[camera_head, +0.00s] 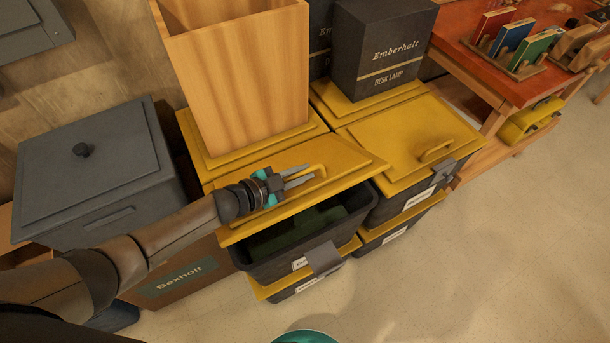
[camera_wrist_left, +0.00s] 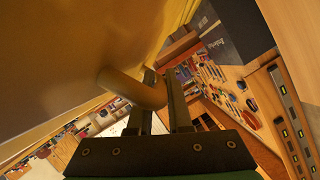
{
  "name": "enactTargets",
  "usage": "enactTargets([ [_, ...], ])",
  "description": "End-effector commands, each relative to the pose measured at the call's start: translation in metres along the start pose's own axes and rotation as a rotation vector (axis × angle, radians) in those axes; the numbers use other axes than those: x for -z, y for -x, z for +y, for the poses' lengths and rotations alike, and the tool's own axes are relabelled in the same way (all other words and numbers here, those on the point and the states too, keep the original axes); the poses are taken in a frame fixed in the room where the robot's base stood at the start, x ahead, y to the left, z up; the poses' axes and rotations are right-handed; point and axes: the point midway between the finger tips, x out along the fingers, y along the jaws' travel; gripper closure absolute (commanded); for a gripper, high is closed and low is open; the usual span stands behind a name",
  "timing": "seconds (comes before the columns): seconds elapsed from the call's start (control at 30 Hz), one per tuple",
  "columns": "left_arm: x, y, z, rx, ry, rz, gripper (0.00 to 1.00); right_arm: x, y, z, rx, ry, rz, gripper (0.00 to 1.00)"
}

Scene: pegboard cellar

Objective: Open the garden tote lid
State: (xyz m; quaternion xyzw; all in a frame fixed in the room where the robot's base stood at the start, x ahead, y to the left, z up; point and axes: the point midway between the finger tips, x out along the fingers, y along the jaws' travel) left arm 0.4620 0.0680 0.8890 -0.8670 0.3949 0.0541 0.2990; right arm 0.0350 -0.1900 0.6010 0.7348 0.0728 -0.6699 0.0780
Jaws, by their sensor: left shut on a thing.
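The garden tote (camera_head: 275,268) is a dark bin with a yellow lid (camera_head: 345,160), at the centre of the head view. The lid is tilted up at the front, and a gap shows the bin's dark inside with a dark green thing (camera_head: 290,234) in it. My left gripper (camera_head: 304,176) is over the lid and shut on its yellow handle (camera_head: 319,170). In the left wrist view the fingers (camera_wrist_left: 165,85) close around the curved handle (camera_wrist_left: 130,88), with the lid's underside or top filling the upper left. My right gripper is not in view.
A tall wooden box (camera_head: 240,80) stands behind the lid. A second yellow-lidded bin (camera_head: 410,130), shut, is close on the right. A grey lidded box (camera_head: 95,165) is at the left. A dark desk lamp box (camera_head: 382,50) stands behind.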

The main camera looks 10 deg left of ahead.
Motion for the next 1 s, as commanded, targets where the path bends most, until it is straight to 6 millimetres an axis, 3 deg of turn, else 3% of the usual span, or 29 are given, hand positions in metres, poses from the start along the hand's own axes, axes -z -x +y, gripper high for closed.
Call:
enactTargets([
  [0.03, 0.005, 0.002, -0.009, -0.003, 0.012, -0.001, 1.00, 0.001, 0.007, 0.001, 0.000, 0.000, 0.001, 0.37],
  [0.4, 0.011, 0.005, -0.030, -0.001, 0.008, 0.000, 1.00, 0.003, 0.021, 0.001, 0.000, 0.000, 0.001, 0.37],
  [0.93, 0.011, 0.005, -0.034, 0.000, 0.007, -0.001, 1.00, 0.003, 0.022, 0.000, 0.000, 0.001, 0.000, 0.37],
  [0.97, 0.011, 0.005, -0.034, 0.001, 0.007, -0.001, 0.82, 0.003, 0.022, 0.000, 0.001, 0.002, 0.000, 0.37],
  [1.0, 0.011, 0.005, -0.034, 0.000, 0.007, -0.002, 0.77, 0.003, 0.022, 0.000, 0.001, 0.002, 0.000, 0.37],
])
